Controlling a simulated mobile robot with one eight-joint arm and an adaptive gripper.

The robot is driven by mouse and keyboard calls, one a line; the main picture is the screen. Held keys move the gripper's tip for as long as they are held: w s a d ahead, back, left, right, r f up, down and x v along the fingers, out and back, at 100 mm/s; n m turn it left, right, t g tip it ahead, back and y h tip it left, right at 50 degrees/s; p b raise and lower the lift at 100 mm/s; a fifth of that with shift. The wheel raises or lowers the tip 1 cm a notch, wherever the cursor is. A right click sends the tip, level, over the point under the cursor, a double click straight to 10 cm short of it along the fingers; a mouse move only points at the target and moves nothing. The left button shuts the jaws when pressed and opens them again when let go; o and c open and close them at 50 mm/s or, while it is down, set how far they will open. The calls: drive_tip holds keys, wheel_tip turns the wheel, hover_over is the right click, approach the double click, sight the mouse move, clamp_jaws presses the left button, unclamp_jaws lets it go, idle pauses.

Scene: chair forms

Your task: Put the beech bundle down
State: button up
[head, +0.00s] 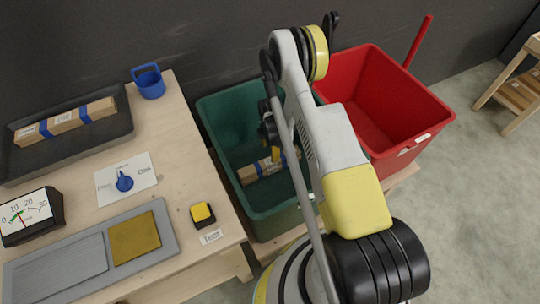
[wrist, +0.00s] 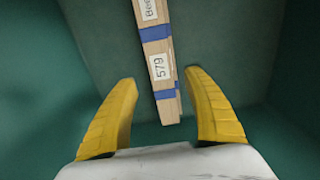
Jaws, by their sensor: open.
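The beech bundle (head: 252,172) lies on the floor of the green bin (head: 222,104). In the wrist view the bundle (wrist: 155,38) is pale wood with blue bands and labels reading "Bee…" and "579". My gripper (wrist: 160,80) is open, with a yellow finger on each side of the bundle's near end and visible gaps between. In the head view my gripper (head: 276,154) is down inside the green bin, over the bundle, and my arm hides part of the bin.
A red bin (head: 424,103) stands right of the green bin. The workbench (head: 180,215) at left holds a black tray (head: 100,142) with another banded bundle (head: 64,121), a blue cup (head: 149,84), a dial card (head: 127,178), a gauge (head: 30,216) and a yellow-topped timer (head: 202,213).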

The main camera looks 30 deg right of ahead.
drive_tip(key=a+r+m+t+p, duration=0.1)
drive_tip(key=a+r+m+t, duration=0.2)
drive_tip(key=r, duration=1.4)
drive_tip(key=a+r+m, duration=0.2)
drive_tip(key=r+m, duration=0.2)
drive_tip(key=r, duration=1.4)
drive_tip(key=s+a+r+m+t, duration=0.2)
drive_tip(key=s+r+m, duration=0.3)
drive_tip(key=s, duration=0.5)
drive_tip(key=s+a+r+m+t, duration=0.2)
drive_tip(key=s+a+r+m, duration=0.2)
drive_tip(key=s+r, duration=0.5)
drive_tip(key=shift+s+a+m, duration=0.25)
drive_tip(key=shift+s+m, duration=0.65)
drive_tip(key=shift+m, duration=0.1)
